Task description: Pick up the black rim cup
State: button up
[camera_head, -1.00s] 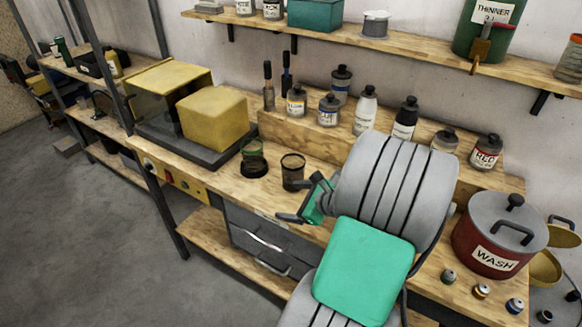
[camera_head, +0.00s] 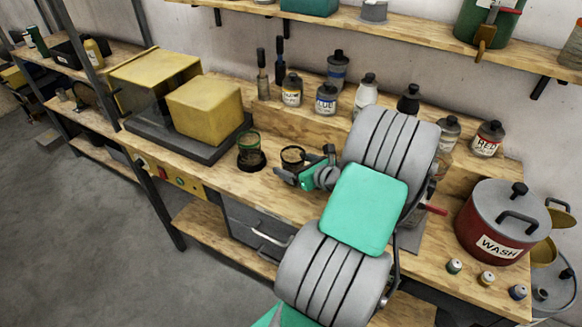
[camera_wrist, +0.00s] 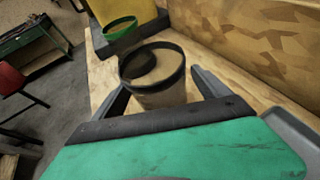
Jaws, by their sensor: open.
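The black rim cup (camera_head: 293,157) stands upright on the wooden workbench; its lower part is partly hidden by my gripper in the head view. In the wrist view the cup (camera_wrist: 153,72) shows a black rim and a see-through brownish body. My gripper (camera_head: 291,177) is open at bench height. I cannot tell whether either finger touches the cup.
Several bottles (camera_head: 326,99) line the raised ledge behind. A red WASH pot (camera_head: 497,222) stands at right.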

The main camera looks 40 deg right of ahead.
jog(key=x, duration=0.2)
jog(key=shift+w+f, duration=0.15)
jog(key=shift+w, duration=0.2)
jog(key=shift+c, duration=0.3)
jog(key=c, duration=1.5)
jog(key=shift+c, duration=0.5)
